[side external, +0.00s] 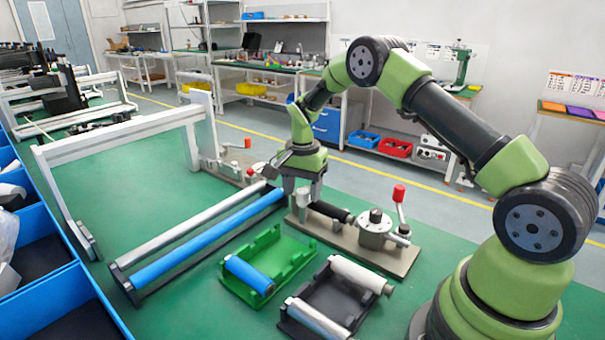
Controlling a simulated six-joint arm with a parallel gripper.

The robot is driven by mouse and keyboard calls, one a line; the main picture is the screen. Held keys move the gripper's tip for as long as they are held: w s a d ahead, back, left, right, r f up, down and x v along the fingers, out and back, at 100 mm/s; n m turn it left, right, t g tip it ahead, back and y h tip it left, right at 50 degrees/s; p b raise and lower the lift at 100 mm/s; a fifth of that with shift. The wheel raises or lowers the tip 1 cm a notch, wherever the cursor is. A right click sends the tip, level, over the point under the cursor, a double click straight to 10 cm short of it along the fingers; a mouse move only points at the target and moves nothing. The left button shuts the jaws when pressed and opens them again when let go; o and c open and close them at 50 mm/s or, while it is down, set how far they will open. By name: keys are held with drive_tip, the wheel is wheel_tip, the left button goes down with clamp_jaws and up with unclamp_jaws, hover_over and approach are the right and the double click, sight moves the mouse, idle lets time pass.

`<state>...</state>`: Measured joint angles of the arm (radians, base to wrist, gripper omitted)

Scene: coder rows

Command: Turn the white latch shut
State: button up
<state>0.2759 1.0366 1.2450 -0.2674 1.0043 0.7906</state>
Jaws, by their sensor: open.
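I cannot single out a white latch with certainty. A pale lever with a red knob (399,194) stands upright on the right end of a grey fixture plate (390,262), beside a round metal block (375,230). My gripper (302,196) points down over the left end of this plate, left of the lever and apart from it. Its fingers look apart. A dark cylinder (331,211) lies on the plate just right of the fingers; whether they touch it is unclear. The fingertips are partly lost against the fixture behind.
A second fixture with red knobs (247,144) stands farther back. A white frame (125,130) and a blue roller (205,240) lie left. A green tray (290,262) and a black tray (345,299) holding rollers sit in front. Blue bins (50,290) line the left edge.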

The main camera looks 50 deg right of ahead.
wheel_tip(320, 180, up, 9)
drive_tip(key=shift+f, duration=0.1)
idle(0.4)
drive_tip(key=s+a+r+n+t, duration=0.3)
drive_tip(key=s+a+r+n, duration=0.35)
drive_tip(key=r, duration=0.65)
drive_tip(key=s+a+n+t+y, duration=0.1)
drive_tip(key=s+a+n+t, duration=0.1)
drive_tip(key=s, duration=0.7)
drive_tip(key=s+a+r+n+t+y, duration=0.1)
drive_tip(key=s+a+n+t, duration=0.1)
drive_tip(key=s+a, duration=0.3)
drive_tip(key=s+n, duration=0.1)
drive_tip(key=s, duration=0.3)
drive_tip(key=shift+a, duration=0.15)
